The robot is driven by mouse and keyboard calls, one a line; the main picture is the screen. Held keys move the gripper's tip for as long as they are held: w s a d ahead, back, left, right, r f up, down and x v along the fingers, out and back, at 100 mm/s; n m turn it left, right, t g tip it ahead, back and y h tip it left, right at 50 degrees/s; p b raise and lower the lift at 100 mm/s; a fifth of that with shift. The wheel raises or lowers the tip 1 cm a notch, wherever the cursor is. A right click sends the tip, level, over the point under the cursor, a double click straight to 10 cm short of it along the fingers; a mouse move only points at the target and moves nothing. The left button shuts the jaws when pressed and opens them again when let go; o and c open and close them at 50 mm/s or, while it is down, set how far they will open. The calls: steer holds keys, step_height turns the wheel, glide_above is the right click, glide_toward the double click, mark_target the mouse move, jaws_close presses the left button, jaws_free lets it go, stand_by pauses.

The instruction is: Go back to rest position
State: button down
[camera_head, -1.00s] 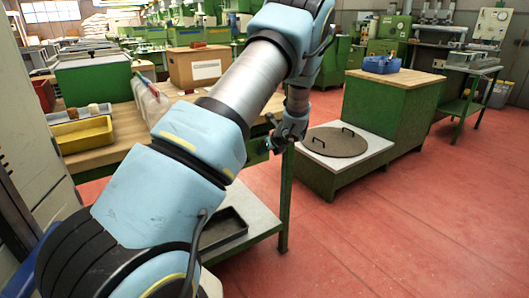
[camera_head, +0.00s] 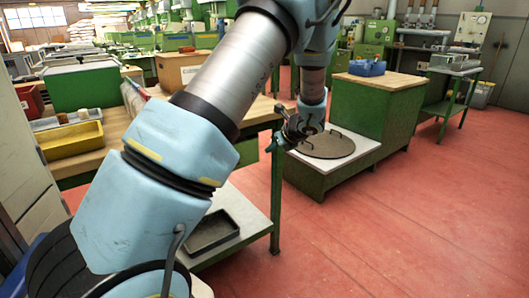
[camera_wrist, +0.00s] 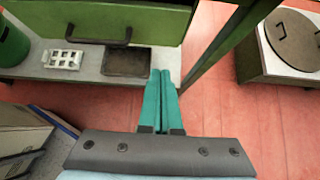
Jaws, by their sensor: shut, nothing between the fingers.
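My gripper (camera_head: 277,138) hangs in front of the round lid in the head view, at the end of my blue and grey arm. In the wrist view my gripper (camera_wrist: 163,78) shows two teal fingers lying side by side. They are shut with nothing between them. The fingertips appear in front of the lower shelf of the workbench and the red floor, touching no object that I can see.
The wooden-topped workbench (camera_head: 107,135) holds a yellow tray (camera_head: 72,139) and a cardboard box (camera_head: 182,70). A dark tray (camera_head: 212,230) lies on its lower shelf. A round lid (camera_head: 326,145) sits on a low green stand. Red floor (camera_head: 410,220) is clear at right.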

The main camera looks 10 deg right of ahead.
steer(key=s+a+r+n+g+p, duration=0.25)
steer(key=s+a+r+n, duration=0.2)
steer(key=a+n, duration=0.3)
steer(key=s+a+r+n+g+p, duration=0.25)
steer(key=s+a+n, duration=0.3)
steer(key=a, duration=0.35)
steer(key=s+a+r+n+g+h+p, duration=0.1)
steer(key=s+a+r+n+h+p, duration=0.1)
steer(key=s+n, duration=0.5)
steer(key=s+a+r+n+g+h+p, duration=0.1)
steer(key=s+a+r+n+h+p, duration=0.1)
steer(key=s+a+r+n, duration=0.3)
steer(key=s+n, duration=0.3)
steer(key=n, duration=0.1)
steer(key=shift+a+r+n, duration=0.2)
steer(key=shift+r+n, duration=0.1)
steer(key=shift+r, duration=0.1)
